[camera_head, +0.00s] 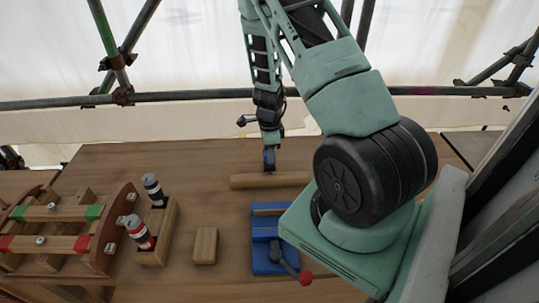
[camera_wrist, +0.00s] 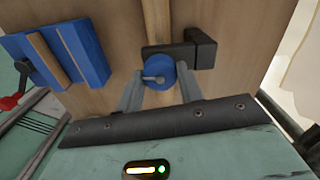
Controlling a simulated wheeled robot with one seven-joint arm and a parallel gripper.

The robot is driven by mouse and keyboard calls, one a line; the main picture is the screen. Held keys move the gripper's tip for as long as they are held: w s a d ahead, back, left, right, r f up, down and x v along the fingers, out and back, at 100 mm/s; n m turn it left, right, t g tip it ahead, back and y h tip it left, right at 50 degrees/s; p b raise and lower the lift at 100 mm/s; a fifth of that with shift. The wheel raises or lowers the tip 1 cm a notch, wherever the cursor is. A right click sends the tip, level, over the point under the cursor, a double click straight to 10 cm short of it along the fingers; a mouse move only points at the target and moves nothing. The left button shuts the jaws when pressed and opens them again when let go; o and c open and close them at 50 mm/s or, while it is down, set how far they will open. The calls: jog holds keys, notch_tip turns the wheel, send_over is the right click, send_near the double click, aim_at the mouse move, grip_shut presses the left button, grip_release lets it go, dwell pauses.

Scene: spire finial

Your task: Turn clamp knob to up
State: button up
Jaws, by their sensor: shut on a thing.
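A round blue knob (camera_wrist: 160,66) with a small grey pointer sits beside a dark bracket (camera_wrist: 200,50) in the wrist view. The pointer lies toward the left of that picture. My gripper (camera_wrist: 159,82) has a finger on each side of the knob and is shut on it. In the head view my gripper (camera_head: 269,158) reaches down at the far part of the bench, just behind a wooden bar (camera_head: 262,181). The knob is too small there to read its pointer.
A blue vise (camera_head: 264,222) with a red-tipped handle (camera_head: 305,277) stands nearer on the wooden bench. A wooden block (camera_head: 205,246) lies left of it. Two bottles (camera_head: 153,189) stand in a wooden holder (camera_head: 166,230), beside a wooden frame (camera_head: 104,238) at left.

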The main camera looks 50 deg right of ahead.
jog(key=shift+n+b, duration=0.3)
jog(key=shift+n, duration=0.4)
jog(key=o, duration=1)
notch_tip(320, 180, up, 18)
jog(key=shift+f+b, duration=0.25)
jog(key=shift+b, duration=0.15)
